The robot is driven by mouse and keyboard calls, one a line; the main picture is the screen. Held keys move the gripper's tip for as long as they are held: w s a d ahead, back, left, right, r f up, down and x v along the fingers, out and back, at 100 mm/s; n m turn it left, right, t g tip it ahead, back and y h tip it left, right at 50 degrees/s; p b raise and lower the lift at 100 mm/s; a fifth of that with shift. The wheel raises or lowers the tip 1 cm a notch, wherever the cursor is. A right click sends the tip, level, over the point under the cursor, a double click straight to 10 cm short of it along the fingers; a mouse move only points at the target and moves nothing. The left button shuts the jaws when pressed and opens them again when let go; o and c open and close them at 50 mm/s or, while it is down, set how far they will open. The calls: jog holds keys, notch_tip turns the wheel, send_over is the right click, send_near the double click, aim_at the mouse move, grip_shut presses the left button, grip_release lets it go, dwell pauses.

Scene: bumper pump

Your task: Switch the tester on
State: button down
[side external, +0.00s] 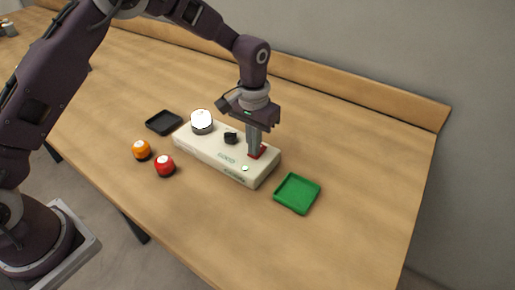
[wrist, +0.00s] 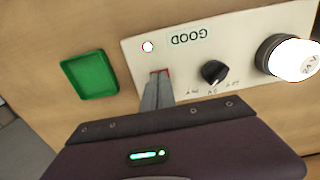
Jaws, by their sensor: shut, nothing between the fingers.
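The tester is a cream box (side external: 207,150) on the table, with a white-topped round dial (side external: 202,121), a black knob (side external: 231,138), a small white round spot and a red part (side external: 263,151) near its right end. In the wrist view the tester (wrist: 190,52) shows a GOOD label, the black knob (wrist: 214,72) and a lit white spot (wrist: 148,47). My gripper (side external: 254,153) is shut and points down at the red part. In the wrist view its fingertips (wrist: 159,74) cover most of the red part (wrist: 163,71); I cannot tell whether they touch it.
A green tray (side external: 297,207) lies right of the tester, and a black tray (side external: 164,122) lies to its left. An orange round item (side external: 141,150) and a red one (side external: 164,165) stand in front. The table's front is clear.

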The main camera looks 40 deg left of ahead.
notch_tip(320, 180, up, 7)
dwell(0.6)
jog(key=s+a+r+t, duration=0.1)
jog(key=s+a+r, duration=0.15)
jog(key=r, duration=0.25)
jog(key=s+a+r+t, duration=0.1)
jog(key=s+r, duration=0.3)
jog(key=r, duration=0.2)
jog(key=s+a+r+t, duration=0.1)
jog(key=s+a+r, duration=0.15)
jog(key=s, duration=0.55)
jog(key=s+a+r+t, duration=0.1)
jog(key=s+a+r, duration=0.1)
jog(key=s+r, duration=0.35)
jog(key=s+a+f+t, duration=0.1)
jog(key=s+f, duration=0.3)
jog(key=s, duration=0.6)
jog(key=shift+s+f+t, duration=0.25)
jog(key=shift+f+t, duration=0.05)
